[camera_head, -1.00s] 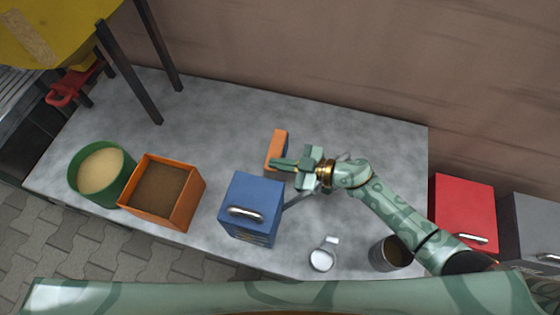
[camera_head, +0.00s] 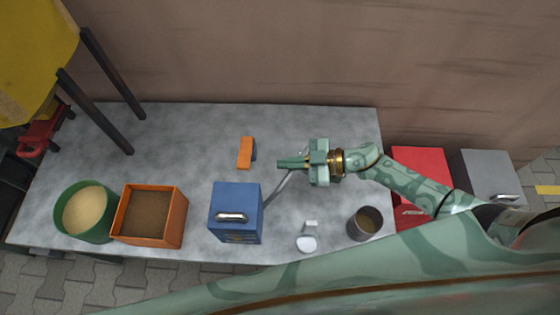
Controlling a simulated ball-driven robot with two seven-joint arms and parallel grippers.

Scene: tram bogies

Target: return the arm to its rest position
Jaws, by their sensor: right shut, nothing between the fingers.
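My right arm comes in from the right over the grey table (camera_head: 200,130). My right gripper (camera_head: 284,163) is shut and empty above the table, its fingers pointing left. It is to the right of the orange block (camera_head: 245,153) and apart from it in the picture. A thin grey rod-like part (camera_head: 278,189) runs below the gripper toward the blue box; what it belongs to is unclear. My left gripper does not show.
A blue box with a handle (camera_head: 236,205), an orange bin of brown material (camera_head: 175,223), a green tub of sand-coloured material (camera_head: 64,221), a white-topped item (camera_head: 307,243) and a metal can (camera_head: 364,224) line the front. Red (camera_head: 418,165) and grey (camera_head: 490,165) cabinets stand right.

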